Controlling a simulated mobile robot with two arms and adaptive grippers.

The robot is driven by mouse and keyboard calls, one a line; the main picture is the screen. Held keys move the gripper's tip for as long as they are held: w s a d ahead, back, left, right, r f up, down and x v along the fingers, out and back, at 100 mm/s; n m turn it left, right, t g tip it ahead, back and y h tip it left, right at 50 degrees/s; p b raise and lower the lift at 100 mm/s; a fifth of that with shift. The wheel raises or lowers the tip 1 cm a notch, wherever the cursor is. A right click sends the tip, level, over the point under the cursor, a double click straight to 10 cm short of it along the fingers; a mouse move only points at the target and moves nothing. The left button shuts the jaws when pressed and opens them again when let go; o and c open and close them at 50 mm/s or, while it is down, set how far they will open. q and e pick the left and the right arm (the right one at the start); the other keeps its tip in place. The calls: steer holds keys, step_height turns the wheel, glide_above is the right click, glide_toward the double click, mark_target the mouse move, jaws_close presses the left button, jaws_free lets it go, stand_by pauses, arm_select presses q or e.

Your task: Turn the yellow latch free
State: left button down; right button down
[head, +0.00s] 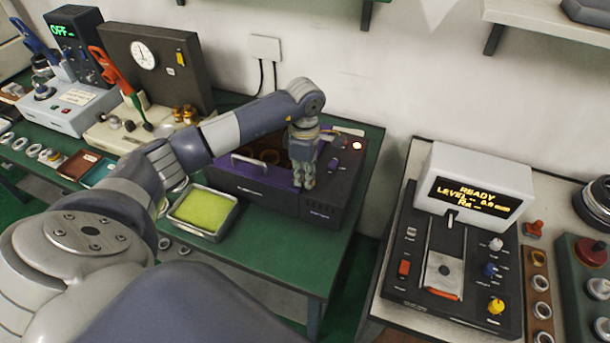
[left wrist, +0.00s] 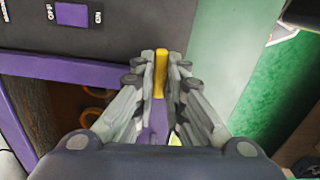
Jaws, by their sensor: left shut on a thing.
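The yellow latch (left wrist: 161,72) shows in the left wrist view as an upright strip between my left fingertips (left wrist: 160,82). The fingers press on it from both sides. In the head view my left gripper (head: 304,182) points down at the front right of the dark box (head: 336,192) with a purple-framed door (head: 228,178). The latch is hidden behind the fingers there. The left wrist view shows the purple door frame (left wrist: 75,68) beside the gripper and orange rings (left wrist: 93,115) behind the door's window. My right gripper is in neither view.
A tray with a yellow-green pad (head: 203,212) stands in front of the box on the green bench (head: 262,258). A dark gauge unit (head: 158,62) stands behind left. Another bench at right holds a console with a lit display (head: 470,197). A gap separates the benches.

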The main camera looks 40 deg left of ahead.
arm_select(q)
steer(key=n+b, duration=0.2)
steer(key=n, duration=0.3)
steer(key=shift+s, duration=0.15)
steer(key=n, duration=0.1)
steer(key=n+b, duration=0.1)
steer(key=n, duration=0.1)
steer(key=n+b, duration=0.1)
steer(key=n, duration=0.1)
steer(key=shift+s+d, duration=0.1)
steer(key=shift+d, duration=0.2)
steer(key=n, duration=0.2)
steer(key=n+b, duration=0.1)
steer(key=n, duration=0.2)
steer(key=shift+d+r+b, duration=0.1)
steer(key=shift+d+b, duration=0.1)
steer(key=shift+b, duration=0.1)
steer(key=shift+d+n, duration=0.1)
steer(key=shift+n, duration=0.8)
steer(key=c, duration=1.6)
jaws_free()
steer(key=shift+c, duration=0.2)
step_height(320, 180, up, 12)
